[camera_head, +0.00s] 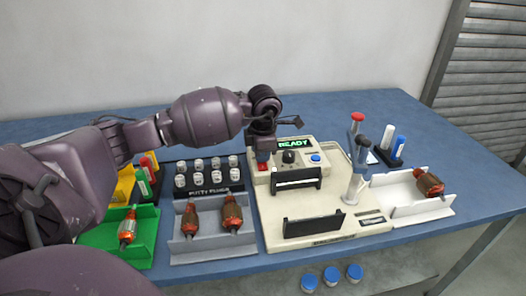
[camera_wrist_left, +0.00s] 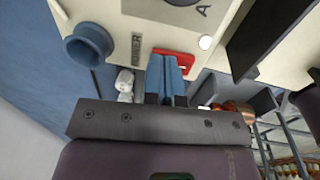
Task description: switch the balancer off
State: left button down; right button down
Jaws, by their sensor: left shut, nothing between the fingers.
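The balancer (camera_head: 270,213) is a cream machine on the blue table, and its display (camera_head: 294,144) reads READY in green. A black knob (camera_head: 289,157) and a blue button (camera_head: 316,158) are on its panel. The red power switch (camera_head: 262,167) is at the panel's left end; it also shows in the wrist view (camera_wrist_left: 186,57), partly hidden by the fingertips. My left gripper (camera_head: 262,154) is shut and empty, right over the switch. Its blue fingertips (camera_wrist_left: 167,68) overlap the switch in the wrist view; I cannot tell whether they touch it. My right gripper is not in view.
Armatures lie in a grey tray (camera_head: 213,254), a green tray (camera_head: 103,240) and a white tray (camera_head: 403,206). A putty rack (camera_head: 208,191) stands close left of the balancer. A post with a red top (camera_head: 357,117) rises at its right. Blue-capped jars (camera_head: 331,276) sit below the table's front.

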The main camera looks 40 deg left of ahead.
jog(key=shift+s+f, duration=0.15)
pick_arm(q)
jog(key=shift+f, duration=0.25)
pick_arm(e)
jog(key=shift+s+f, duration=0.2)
pick_arm(q)
jog(key=shift+s, duration=0.1)
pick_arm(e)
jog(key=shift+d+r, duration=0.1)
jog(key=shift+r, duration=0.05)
pick_arm(q)
jog(key=shift+s+d+r, duration=0.15)
jog(key=shift+s+d, duration=0.25)
jog(key=shift+d, duration=0.2)
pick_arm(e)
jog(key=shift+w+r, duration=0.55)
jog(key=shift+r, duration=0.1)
pick_arm(q)
jog(key=shift+r, duration=0.1)
